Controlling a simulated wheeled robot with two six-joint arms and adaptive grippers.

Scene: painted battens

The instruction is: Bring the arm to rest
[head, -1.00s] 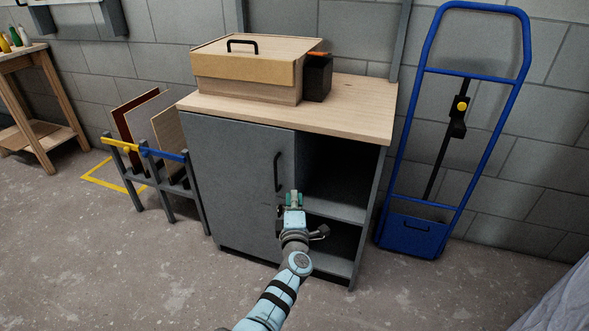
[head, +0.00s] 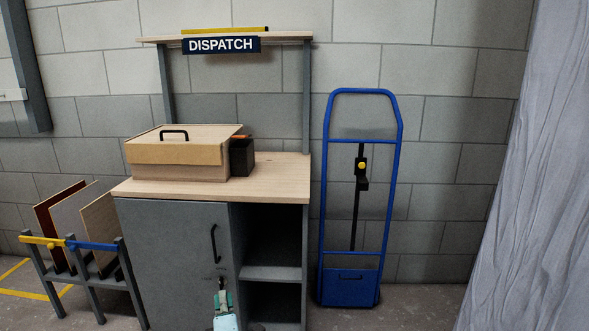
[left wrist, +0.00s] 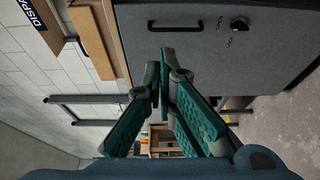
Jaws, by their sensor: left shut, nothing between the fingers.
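My left gripper (head: 223,299) shows at the bottom of the head view, in front of the grey cabinet (head: 170,250). It is shut and empty. In the left wrist view the green-padded fingers of my left gripper (left wrist: 160,85) come together at their tips. The cabinet door with its black handle (head: 214,243) is closed; the handle also shows in the left wrist view (left wrist: 175,27), above the fingertips and apart from them. My right gripper is not in view.
A lidded wooden box (head: 175,155) and a black holder (head: 242,158) stand on the cabinet top (head: 270,183). A blue hand truck (head: 350,278) leans at the wall to the right. A rack (head: 88,285) with boards stands left. A grey curtain (head: 530,170) hangs far right.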

